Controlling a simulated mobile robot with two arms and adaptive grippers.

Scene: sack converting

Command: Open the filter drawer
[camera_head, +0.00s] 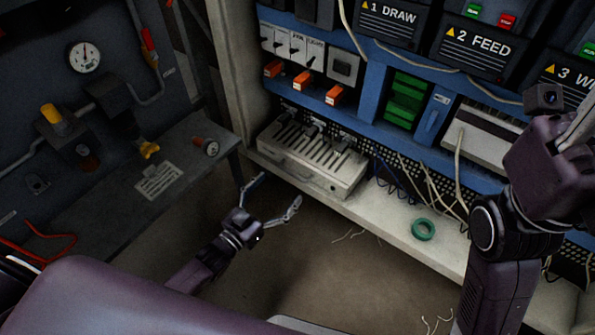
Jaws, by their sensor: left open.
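A pale box with a slotted top (306,166), which looks like the filter drawer, sits on the cream shelf at the foot of the blue cabinet. A small latch or grip shows on its front face. I cannot tell how far out it stands. My left gripper (274,191) is open and empty, in front of and below the box's left part, its fingers spread and apparently clear of the box. My right arm stands at the right edge; its fingers are not clearly visible.
A green tape ring (423,229) and loose cords lie on the cream shelf (385,226). Orange-handled switches (303,80) and a green block (404,99) are above. A grey bench (190,180) stands left. The floor below my left gripper is mostly clear.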

